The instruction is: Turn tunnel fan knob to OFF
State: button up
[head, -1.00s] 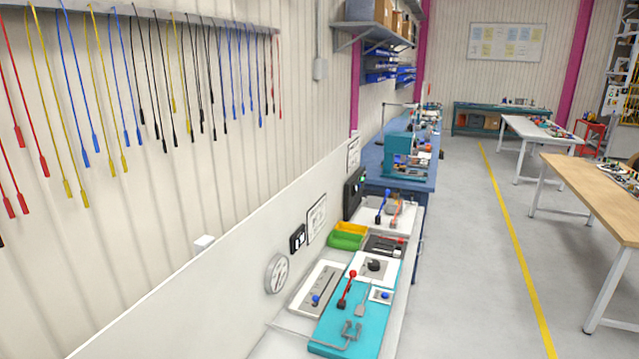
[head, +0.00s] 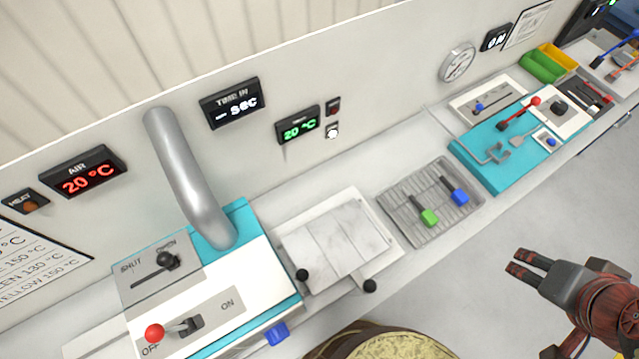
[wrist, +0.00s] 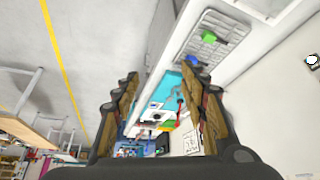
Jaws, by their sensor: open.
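No label reading tunnel fan is legible. A red-balled lever (head: 172,330) sits on the white and teal machine (head: 240,270) at the lower left of the head view, its ball beside the word OFF. Another black lever (head: 166,262) sits on a SHUT/OPEN plate. A round black knob (head: 560,107) is on a white plate at the right; its setting is too small to read. I cannot tell which of these is the fan knob. My gripper (head: 517,262) is open and empty at the right, over the floor in front of the bench, apart from all controls. Both fingers show in the wrist view (wrist: 163,105).
A wire rack (head: 415,225) with green and blue handles and a pale slab plate (head: 335,250) lie along the bench. A teal board (head: 480,150) with a red lever is farther right. A grey pipe (head: 185,175) rises from the machine. Floor right of the bench is clear.

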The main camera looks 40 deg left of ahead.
aim_at(276, 335)
jog(key=u, duration=3.35)
